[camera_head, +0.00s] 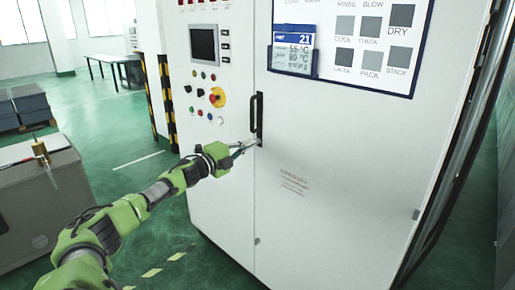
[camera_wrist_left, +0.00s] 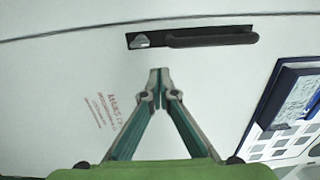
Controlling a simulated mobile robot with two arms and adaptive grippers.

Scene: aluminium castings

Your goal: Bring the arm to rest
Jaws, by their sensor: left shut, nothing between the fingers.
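My left arm reaches in from the left in the head view, its green and grey links stretched toward a white cabinet (camera_head: 318,130). My left gripper (camera_head: 257,142) is at the cabinet's door, by the lower end of a black handle (camera_head: 257,115). In the left wrist view the gripper (camera_wrist_left: 159,72) is shut with its fingertips together and nothing between them. The handle (camera_wrist_left: 205,38) lies beyond the fingertips there, and a gap shows between them in the picture. Whether the fingertips touch the door cannot be told. My right gripper is not in view.
A control panel (camera_head: 205,85) with buttons and a red knob is left of the handle. A sign board (camera_head: 345,40) hangs on the door. A grey box-shaped unit (camera_head: 40,205) stands at the left. Yellow-black posts (camera_head: 167,100) stand beside the cabinet. Green floor is open behind.

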